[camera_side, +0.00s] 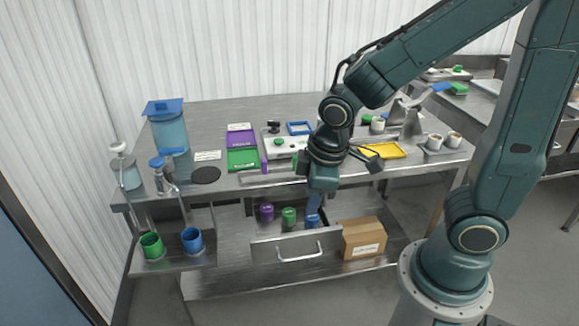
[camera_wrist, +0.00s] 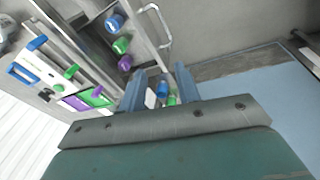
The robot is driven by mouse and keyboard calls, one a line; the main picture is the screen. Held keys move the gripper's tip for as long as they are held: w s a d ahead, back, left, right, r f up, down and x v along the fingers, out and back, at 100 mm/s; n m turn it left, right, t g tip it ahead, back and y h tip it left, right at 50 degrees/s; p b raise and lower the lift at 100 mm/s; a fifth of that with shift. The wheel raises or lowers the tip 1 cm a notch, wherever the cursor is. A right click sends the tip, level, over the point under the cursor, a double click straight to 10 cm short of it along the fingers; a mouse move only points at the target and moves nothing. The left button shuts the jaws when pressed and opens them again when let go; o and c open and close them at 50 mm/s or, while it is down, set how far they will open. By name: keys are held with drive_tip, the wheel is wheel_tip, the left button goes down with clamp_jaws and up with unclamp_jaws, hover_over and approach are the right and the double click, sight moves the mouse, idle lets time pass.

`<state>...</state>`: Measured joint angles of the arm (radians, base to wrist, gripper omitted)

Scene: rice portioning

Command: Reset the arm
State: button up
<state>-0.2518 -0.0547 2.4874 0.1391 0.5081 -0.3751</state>
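My gripper (camera_side: 315,205) points down near the open drawer below the table. In the wrist view its two blue fingers (camera_wrist: 159,82) stand apart with nothing held between them. The drawer (camera_side: 281,252) holds a purple container (camera_side: 266,211), a green one (camera_side: 289,216) and a blue one (camera_side: 313,221). In the side view the fingers overlap the space just above the blue container; I cannot tell the exact gap. The same blue (camera_wrist: 115,21), green (camera_wrist: 121,45) and purple (camera_wrist: 125,62) containers show in the wrist view.
A cardboard box (camera_side: 362,239) sits on the lower shelf, right of the drawer. Green (camera_side: 152,246) and blue (camera_side: 192,240) cups stand under dispensers at the left. The tabletop carries a purple tray (camera_side: 240,140), a green tray (camera_side: 242,159) and a yellow tray (camera_side: 383,151).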

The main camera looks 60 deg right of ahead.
drive_tip(key=s+d+r+m+t, duration=0.3)
drive_tip(key=s+r+m, duration=0.3)
drive_tip(key=s+r, duration=0.3)
wheel_tip(320, 180, up, 4)
drive_tip(key=shift+s+d+f+y, duration=0.1)
drive_tip(key=shift+s+d+y, duration=0.2)
drive_tip(key=shift+y, duration=0.1)
